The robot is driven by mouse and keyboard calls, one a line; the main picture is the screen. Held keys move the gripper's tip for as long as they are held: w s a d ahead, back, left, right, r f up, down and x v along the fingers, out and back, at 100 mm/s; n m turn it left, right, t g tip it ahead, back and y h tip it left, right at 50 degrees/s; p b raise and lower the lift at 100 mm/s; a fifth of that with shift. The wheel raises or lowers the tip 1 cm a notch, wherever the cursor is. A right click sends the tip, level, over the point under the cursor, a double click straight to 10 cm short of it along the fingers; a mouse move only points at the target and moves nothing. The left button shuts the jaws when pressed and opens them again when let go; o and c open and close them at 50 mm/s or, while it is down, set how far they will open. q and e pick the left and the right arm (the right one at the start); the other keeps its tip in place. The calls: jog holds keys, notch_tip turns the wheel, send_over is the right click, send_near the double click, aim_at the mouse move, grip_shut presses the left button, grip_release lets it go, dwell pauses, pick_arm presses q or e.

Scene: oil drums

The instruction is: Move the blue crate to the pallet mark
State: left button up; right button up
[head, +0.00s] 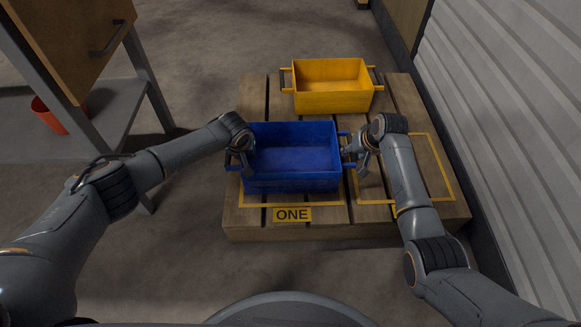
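The blue crate (292,182) is open-topped and looks empty. It is upright over the left yellow outline marked ONE (292,214) on the wooden pallet (330,231); I cannot tell whether it rests there or hangs just above. My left gripper (238,158) is at the crate's left handle, its fingers mostly hidden by my wrist. My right gripper (355,160) is at the crate's right handle; its grip is unclear. A second yellow outline (440,165) lies on the right of the pallet, its label mostly hidden by my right arm.
A yellow crate (333,101) stands at the back of the pallet, behind the blue one. A ribbed wall (500,100) runs along the right. A metal bench (140,95) with an orange bin (50,117) stands at left. Floor left of the pallet is clear.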

pick_arm(q)
jog(key=v, duration=1.1)
jog(key=shift+s+r, duration=0.15)
jog(key=shift+r, duration=0.05)
pick_arm(e)
jog(key=v, duration=1.2)
